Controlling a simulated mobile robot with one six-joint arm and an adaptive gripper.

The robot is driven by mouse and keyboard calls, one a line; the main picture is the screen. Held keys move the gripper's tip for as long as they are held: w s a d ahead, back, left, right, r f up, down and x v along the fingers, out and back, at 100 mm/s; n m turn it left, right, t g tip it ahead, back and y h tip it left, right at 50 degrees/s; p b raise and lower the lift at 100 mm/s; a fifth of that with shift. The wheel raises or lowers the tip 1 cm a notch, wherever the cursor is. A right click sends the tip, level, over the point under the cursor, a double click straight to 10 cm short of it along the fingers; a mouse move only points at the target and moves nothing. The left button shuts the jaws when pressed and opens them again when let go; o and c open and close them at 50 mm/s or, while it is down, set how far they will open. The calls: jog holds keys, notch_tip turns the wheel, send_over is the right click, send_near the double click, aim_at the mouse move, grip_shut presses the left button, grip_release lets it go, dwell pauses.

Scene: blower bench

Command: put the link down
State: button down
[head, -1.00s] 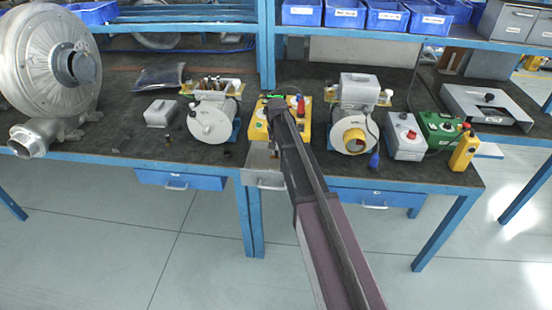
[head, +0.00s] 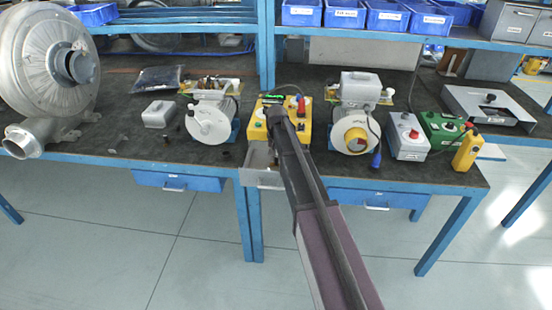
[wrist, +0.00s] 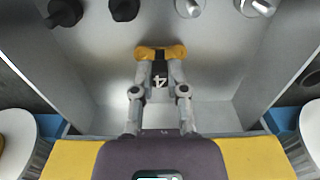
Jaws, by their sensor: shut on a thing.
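My gripper (wrist: 160,60) points down into an open grey drawer (wrist: 220,115) and is shut. A tan, brass-like piece, apparently the link (wrist: 175,51), lies across the fingertips with its wider ends standing out to both sides. A dark patch with a white "4" shows between the fingers; I cannot tell what it belongs to. Whether the link touches the drawer floor is unclear. In the head view, the drawer (head: 262,160) sticks out from the bench front below the yellow control box (head: 270,104). My arm hides the gripper and the link there.
Several dark and silver knob-like parts, including a black one (wrist: 124,9), line the far side in the wrist view. The drawer's walls stand close left and right. A motor with a white disc (head: 209,123) and one with a yellow cap (head: 356,140) flank the yellow box.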

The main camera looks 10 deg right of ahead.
aim_at(277, 157)
jog(key=shift+f+b, duration=0.35)
jog(key=shift+b, duration=0.05)
jog(key=c, duration=0.7)
grip_release()
jog(key=shift+o, duration=0.2)
jog(key=shift+r, duration=0.15)
notch_tip(277, 157, up, 12)
jog(key=p, duration=1.2)
jog(key=shift+r+p, duration=0.25)
jog(key=shift+p, duration=0.15)
jog(key=shift+s, duration=0.1)
jog(key=s+n, duration=0.3)
jog(key=s, duration=2.5)
jog(key=shift+s+a+n, duration=0.15)
jog(key=shift+s+n, duration=0.05)
jog(key=shift+n, duration=0.1)
